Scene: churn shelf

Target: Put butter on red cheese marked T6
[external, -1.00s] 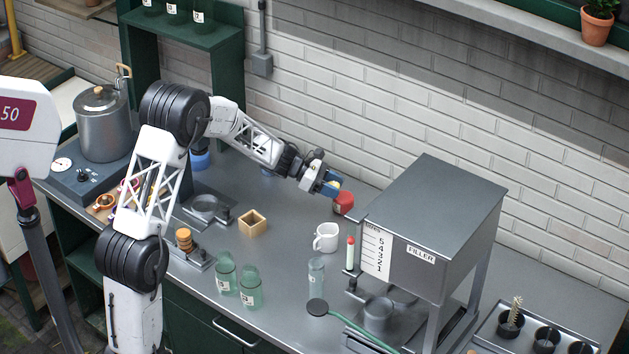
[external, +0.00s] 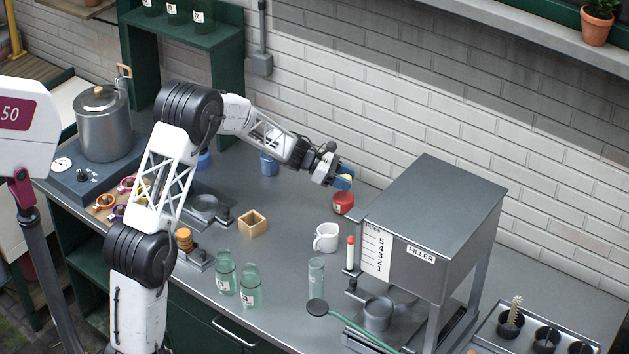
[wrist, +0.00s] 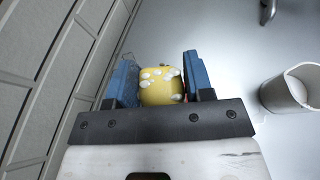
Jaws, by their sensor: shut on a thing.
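My gripper (external: 343,180) is shut on the butter (wrist: 161,87), a yellow block with white patches, held between the two blue fingers in the wrist view. In the external view only a little yellow of the butter (external: 346,177) shows between the fingers. The red cheese (external: 343,203) is a round red piece on the counter near the wall, with a small pale mark too small to read. The butter is above the red cheese and appears apart from it. In the wrist view the cheese is almost wholly hidden behind the butter.
A white mug (external: 326,237) stands just in front of the red cheese and also shows in the wrist view (wrist: 291,93). The grey filler machine (external: 428,230) stands to the right. The brick wall (external: 390,110) is close behind. A wooden box (external: 253,222) and a blue jar (external: 269,164) stand left.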

